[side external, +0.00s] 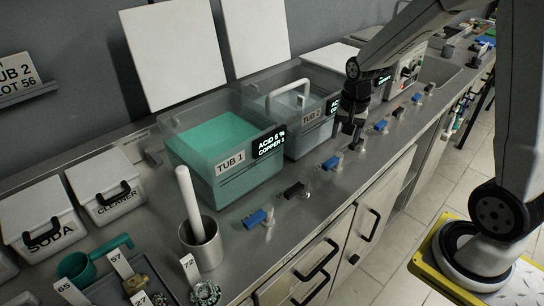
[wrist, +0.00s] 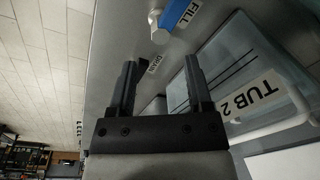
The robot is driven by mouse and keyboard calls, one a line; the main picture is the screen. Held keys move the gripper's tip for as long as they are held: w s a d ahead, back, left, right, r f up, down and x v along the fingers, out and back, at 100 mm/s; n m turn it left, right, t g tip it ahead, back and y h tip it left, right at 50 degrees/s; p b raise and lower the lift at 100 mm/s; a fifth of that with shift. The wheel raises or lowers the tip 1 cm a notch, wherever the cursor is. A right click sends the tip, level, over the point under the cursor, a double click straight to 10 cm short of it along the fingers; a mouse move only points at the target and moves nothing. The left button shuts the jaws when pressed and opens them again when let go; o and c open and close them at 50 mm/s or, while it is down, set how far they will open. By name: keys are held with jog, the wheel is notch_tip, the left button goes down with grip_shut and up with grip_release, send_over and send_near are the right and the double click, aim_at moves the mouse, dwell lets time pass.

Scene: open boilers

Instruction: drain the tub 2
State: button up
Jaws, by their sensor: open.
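Tub 2 (side external: 318,140) is a clear tub with a white handle-like bar across its top, behind tub 1. Its label (wrist: 252,98) and wall also show in the wrist view. My gripper (side external: 349,134) is open and points down at the counter's front edge, just in front of tub 2. In the wrist view my gripper (wrist: 160,60) has a "DRAIN" label (wrist: 154,66) between its fingertips. A metal valve fitting (side external: 358,146) shows right below the fingers. Its lever is mostly hidden, and I cannot tell whether the fingers touch it. The blue fill lever (wrist: 176,14) lies beyond the fingertips.
Tub 1 (side external: 218,150) holds green liquid. Blue lever (side external: 257,218), black lever (side external: 295,190) and blue lever (side external: 331,162) line the counter edge; more blue levers (side external: 381,126) stand beyond my gripper. A metal pot (side external: 202,245) with a white rod stands at the front.

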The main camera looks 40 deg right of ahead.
aim_at(358, 144)
jog(key=d+m, duration=0.2)
jog(key=d, duration=0.1)
jog(key=w+d+m, duration=0.1)
jog(key=d+m, duration=0.1)
jog(key=d, duration=0.1)
jog(key=d+m+g, duration=0.1)
jog(key=d+m, duration=0.2)
jog(key=d, duration=0.1)
jog(key=shift+w+f, duration=0.1)
jog(key=shift+w, duration=0.15)
jog(key=shift+a+f, duration=0.1)
jog(key=shift+f, duration=3.8)
grip_shut()
